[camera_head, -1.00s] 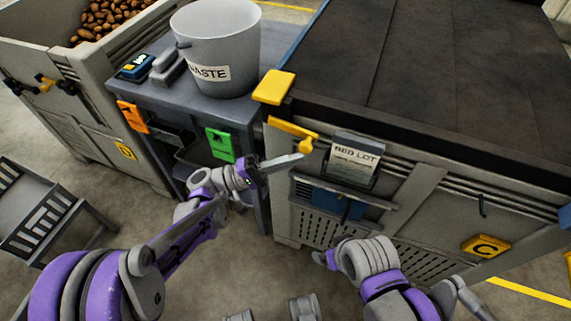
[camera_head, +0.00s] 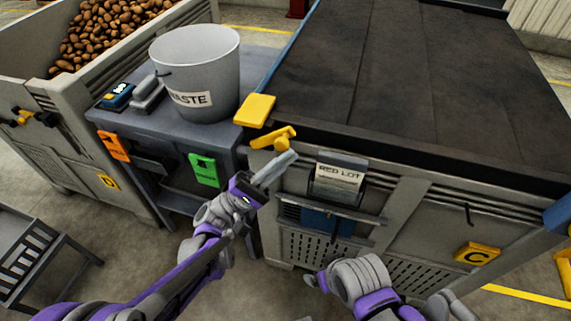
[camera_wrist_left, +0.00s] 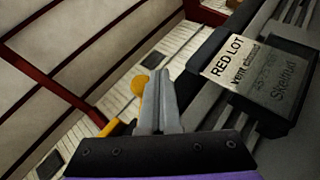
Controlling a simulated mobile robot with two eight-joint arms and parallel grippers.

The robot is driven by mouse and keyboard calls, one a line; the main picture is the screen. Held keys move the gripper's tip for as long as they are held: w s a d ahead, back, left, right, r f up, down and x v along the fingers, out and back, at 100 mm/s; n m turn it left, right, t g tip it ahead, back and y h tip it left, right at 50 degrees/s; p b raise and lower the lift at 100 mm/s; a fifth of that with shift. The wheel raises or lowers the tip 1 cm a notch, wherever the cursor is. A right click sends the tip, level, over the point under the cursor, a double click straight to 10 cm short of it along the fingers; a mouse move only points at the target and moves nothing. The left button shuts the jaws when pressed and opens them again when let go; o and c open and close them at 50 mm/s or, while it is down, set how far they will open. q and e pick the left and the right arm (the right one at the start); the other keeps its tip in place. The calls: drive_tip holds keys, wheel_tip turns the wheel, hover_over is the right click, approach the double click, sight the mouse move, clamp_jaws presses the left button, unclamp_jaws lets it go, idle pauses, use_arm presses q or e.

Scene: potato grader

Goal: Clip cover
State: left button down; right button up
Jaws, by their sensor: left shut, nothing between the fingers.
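A dark cover (camera_head: 390,65) lies over the top of crate C. A yellow corner piece (camera_head: 255,110) sits at its near left corner. Below it, a yellow lever clip (camera_head: 268,138) is on the crate's upper edge, tilted up to the right. My left gripper (camera_head: 290,158) is shut and empty, its tips just below and right of the clip; I cannot tell whether they touch. In the left wrist view the closed fingers (camera_wrist_left: 160,95) are beside a round yellow knob (camera_wrist_left: 140,85). My right arm is low in front of the crate; its fingers are not clearly visible.
A RED LOT sign holder (camera_head: 339,180) is on the crate front, right of my left gripper. A WASTE bucket (camera_head: 196,75) stands on the grey bench (camera_head: 160,125) to the left. A potato crate (camera_head: 60,100) and a slatted stand (camera_head: 35,255) are farther left.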

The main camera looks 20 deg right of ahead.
use_arm(q)
drive_tip(key=shift+w+a+r+p, duration=0.15)
drive_tip(key=shift+a+r+p, duration=0.1)
drive_tip(key=shift+r, duration=0.3)
drive_tip(key=shift+w+a+r+p, duration=0.15)
drive_tip(key=shift+r+p, duration=0.1)
drive_tip(key=shift+r, duration=0.25)
use_arm(e)
drive_tip(key=shift+s+r, duration=0.1)
drive_tip(key=shift+r, duration=0.6)
use_arm(q)
drive_tip(key=s+a+f+b, duration=0.1)
drive_tip(key=s+f, duration=0.4)
drive_tip(key=f, duration=0.5)
drive_tip(key=shift+s+a+f+b, duration=0.2)
drive_tip(key=shift+f+b, duration=0.1)
drive_tip(key=shift+b, duration=0.2)
use_arm(e)
drive_tip(key=shift+s+d+f, duration=0.3)
drive_tip(key=shift+s+f, duration=0.15)
drive_tip(key=shift+f, duration=0.15)
drive_tip(key=shift+s+d+f, duration=0.3)
drive_tip(key=shift+s+f, duration=0.1)
drive_tip(key=shift+f, duration=0.15)
use_arm(q)
drive_tip(key=shift+d, duration=0.1)
